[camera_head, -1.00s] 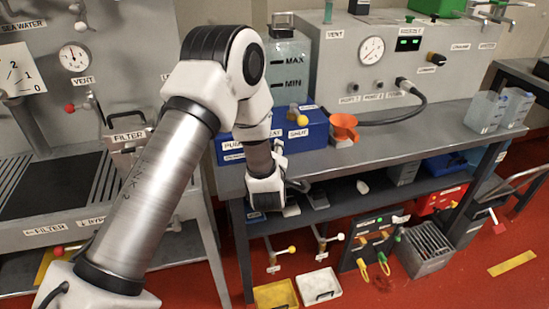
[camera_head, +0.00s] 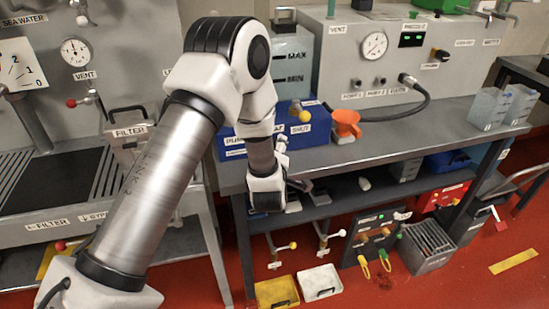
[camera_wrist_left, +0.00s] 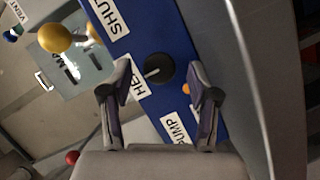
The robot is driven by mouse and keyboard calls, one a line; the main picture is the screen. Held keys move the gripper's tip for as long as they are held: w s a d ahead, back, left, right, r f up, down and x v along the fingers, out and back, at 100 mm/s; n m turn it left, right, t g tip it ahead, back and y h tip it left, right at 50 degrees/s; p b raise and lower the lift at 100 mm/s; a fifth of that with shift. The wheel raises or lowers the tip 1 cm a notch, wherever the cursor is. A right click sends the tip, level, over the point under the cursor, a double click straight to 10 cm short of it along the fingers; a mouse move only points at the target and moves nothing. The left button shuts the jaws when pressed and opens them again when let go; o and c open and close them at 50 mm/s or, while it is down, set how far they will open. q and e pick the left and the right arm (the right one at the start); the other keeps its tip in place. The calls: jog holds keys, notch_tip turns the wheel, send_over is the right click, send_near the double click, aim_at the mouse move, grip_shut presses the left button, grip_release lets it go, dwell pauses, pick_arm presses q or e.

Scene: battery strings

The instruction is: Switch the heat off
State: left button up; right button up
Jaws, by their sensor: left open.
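A round black knob (camera_wrist_left: 158,70) with a pale pointer line sits on the front of the blue box (camera_head: 232,150), beside a partly covered label that begins "HE". In the left wrist view the fingers of my left gripper (camera_wrist_left: 160,95) are apart, one on each side of the knob, with nothing held. I cannot tell whether they touch it. The pointer lies slanted across the picture, not toward a readable mark. In the head view my left arm hides the knob and much of the box front. My right gripper is not in view.
A yellow ball-ended lever (camera_wrist_left: 55,38) stands near the "SHUT" label. An orange button (camera_wrist_left: 186,88) is near the "PUMP" label (camera_wrist_left: 176,127).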

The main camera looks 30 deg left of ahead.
pick_arm(q)
jog(key=v, duration=1)
jog(key=shift+s+d, duration=0.15)
jog(key=shift+s, duration=0.1)
jog(key=s+d+f+m+g+h, duration=0.1)
jog(key=s+f+g, duration=0.1)
jog(key=s+f, duration=0.35)
jog(key=s+f+m+g+h, duration=0.1)
jog(key=s+f+m+g, duration=0.1)
jog(key=f, duration=0.7)
jog(key=s+d+f+m+g+h, duration=0.1)
jog(key=s+f+g+h, duration=0.1)
jog(key=s+f, duration=0.35)
jog(key=s+d+f+m+g+h, duration=0.2)
jog(key=s+d+f+m+g, duration=0.1)
jog(key=s+m, duration=0.4)
jog(key=s+d+f+m+g+h, duration=0.2)
jog(key=s+d+f+m+g, duration=0.1)
jog(key=s+f+m, duration=0.3)
jog(key=shift+s+m+g, duration=0.5)
jog(key=shift+g, duration=0.4)
